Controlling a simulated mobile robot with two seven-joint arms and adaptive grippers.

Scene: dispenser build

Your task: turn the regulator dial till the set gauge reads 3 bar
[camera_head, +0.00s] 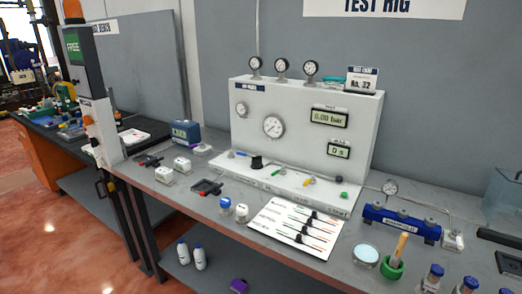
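A white test panel (304,113) stands at the back of the grey bench. A black knob (257,162), which looks like the regulator dial, sits on the panel's front ledge. A large round gauge (273,126) and a smaller round gauge (241,109) are on the panel's face. I cannot tell which is the set gauge, and their needles are too small to read. A digital display (329,118) at the panel's upper right reads 0.00 bar. Neither of my grippers is in view.
Several small gauges (282,65) stand on the panel's top. On the ledge are small levers, one with a yellow handle (309,182), and a green knob (344,195).

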